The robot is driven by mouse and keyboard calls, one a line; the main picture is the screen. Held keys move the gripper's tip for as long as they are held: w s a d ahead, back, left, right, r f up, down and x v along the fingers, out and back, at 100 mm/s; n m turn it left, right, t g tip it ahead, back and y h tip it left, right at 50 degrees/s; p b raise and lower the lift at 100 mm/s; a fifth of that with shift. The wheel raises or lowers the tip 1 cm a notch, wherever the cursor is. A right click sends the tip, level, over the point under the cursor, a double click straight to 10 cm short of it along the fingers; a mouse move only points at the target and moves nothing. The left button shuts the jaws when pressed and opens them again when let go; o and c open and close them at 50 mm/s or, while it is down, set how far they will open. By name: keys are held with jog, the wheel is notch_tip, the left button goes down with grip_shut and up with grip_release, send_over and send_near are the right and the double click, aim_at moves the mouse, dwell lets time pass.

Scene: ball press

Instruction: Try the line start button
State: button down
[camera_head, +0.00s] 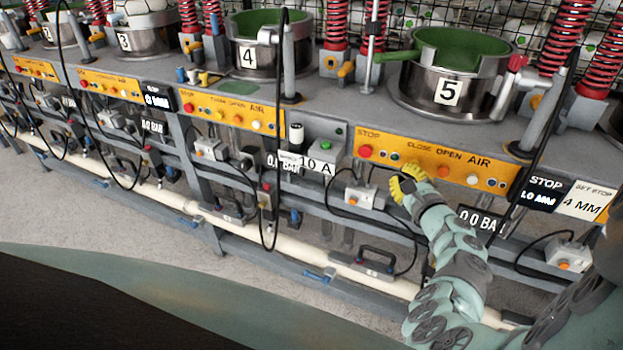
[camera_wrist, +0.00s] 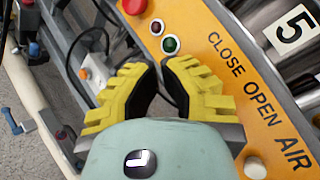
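Station 5's orange panel (camera_head: 425,160) carries a red stop button (camera_head: 366,152) and a green button or lamp (camera_head: 395,156); no label reads "line start". My gripper (camera_head: 405,180) is in front of this panel, just below its green one. In the wrist view my gripper (camera_wrist: 161,65) has its fingertips almost together, with nothing between them. The panel's green button (camera_wrist: 170,45) lies just beyond the tips; I cannot tell whether they touch.
Press pot 5 (camera_head: 450,75) and pot 4 (camera_head: 265,45) stand on the grey bench. Black hoses, a grey switch box (camera_head: 364,196) and a cream pipe (camera_head: 290,247) hang or run below the panels. The floor (camera_head: 130,215) in front is clear.

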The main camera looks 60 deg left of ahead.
jog(key=shift+w, duration=0.1)
jog(key=shift+w+a, duration=0.2)
jog(key=shift+w, duration=0.05)
jog(key=shift+w+a+b, duration=0.2)
jog(key=shift+w+b, duration=0.2)
jog(key=shift+b, duration=0.05)
dwell(0.7)
jog(key=shift+s+d, duration=0.1)
jog(key=shift+s, duration=0.05)
jog(key=shift+s+d+p, duration=0.35)
jog(key=shift+s, duration=0.25)
dwell(0.3)
jog(key=shift+s+d+p, duration=0.2)
jog(key=shift+s+d, duration=0.25)
jog(key=shift+s, duration=0.25)
jog(key=shift+s+d+p, duration=0.2)
jog(key=shift+s+d, duration=0.2)
jog(key=shift+s, duration=0.35)
jog(key=shift+s+d+p, duration=0.2)
jog(key=shift+s+d, duration=0.25)
jog(key=shift+s, duration=0.25)
